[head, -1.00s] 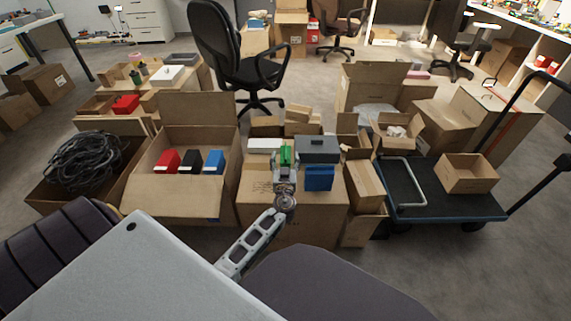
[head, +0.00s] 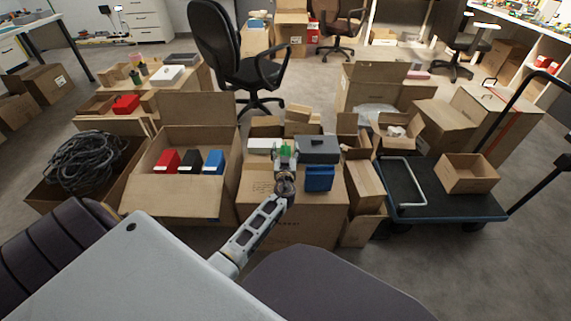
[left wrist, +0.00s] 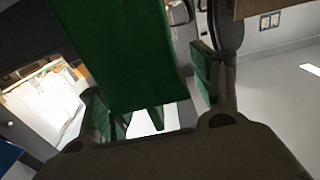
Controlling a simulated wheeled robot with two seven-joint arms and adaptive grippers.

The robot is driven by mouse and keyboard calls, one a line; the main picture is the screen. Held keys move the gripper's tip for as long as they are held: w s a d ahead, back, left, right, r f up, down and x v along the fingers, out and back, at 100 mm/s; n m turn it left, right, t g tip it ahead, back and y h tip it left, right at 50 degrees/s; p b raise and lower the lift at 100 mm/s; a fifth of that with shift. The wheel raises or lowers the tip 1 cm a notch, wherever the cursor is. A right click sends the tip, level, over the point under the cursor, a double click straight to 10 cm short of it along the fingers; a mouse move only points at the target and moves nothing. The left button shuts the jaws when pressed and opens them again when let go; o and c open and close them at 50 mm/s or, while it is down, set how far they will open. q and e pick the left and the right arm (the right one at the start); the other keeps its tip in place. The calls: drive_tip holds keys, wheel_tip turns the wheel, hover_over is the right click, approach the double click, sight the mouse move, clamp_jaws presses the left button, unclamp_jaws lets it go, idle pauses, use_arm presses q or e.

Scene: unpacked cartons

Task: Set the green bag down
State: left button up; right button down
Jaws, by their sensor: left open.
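The green bag (head: 286,150) is on or just above the top of a closed carton (head: 259,190) in the head view, partly hidden by my gripper. My left gripper (head: 286,153) is at the bag's near side, with its jaws open. In the left wrist view the green bag (left wrist: 125,50) fills the upper middle. The left gripper's green-padded fingers (left wrist: 155,98) stand apart on either side of it, with a gap showing at the right. Whether the bag's base touches the carton is hidden. My right gripper is not in view.
A white box (head: 261,145) stands left of the green bag, a dark grey box (head: 318,150) to its right, and a blue bag (head: 319,178) in front of that. An open carton (head: 170,197) with red, black and blue items is at left; a cart (head: 440,205) is at right.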

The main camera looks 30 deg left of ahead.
use_arm(q)
drive_tip(key=shift+c, duration=0.2)
clamp_jaws()
idle(0.4)
drive_tip(key=shift+r, duration=0.1)
